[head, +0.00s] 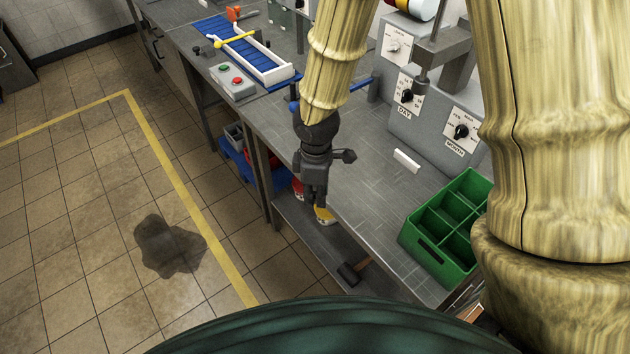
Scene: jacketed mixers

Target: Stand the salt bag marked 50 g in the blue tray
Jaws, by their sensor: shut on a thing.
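My gripper (319,203) points down at the front edge of the grey bench, above the lower shelf. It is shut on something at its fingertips. A small yellow and white item (324,215) shows right below the fingers; I cannot make out a 50 g mark or be sure that it is the salt bag. A red and white item (298,188) shows partly behind the gripper on its left. A blue bin (234,158) with grey contents sits low under the bench, left of my gripper. I cannot tell whether it is the blue tray.
The grey bench (370,205) carries a green divided crate (425,250), a machine with dials (425,115), a button box (232,82) and a blue roller rack (222,38). A hammer (349,273) lies on the lower shelf. A dark stain (168,245) marks the otherwise clear floor.

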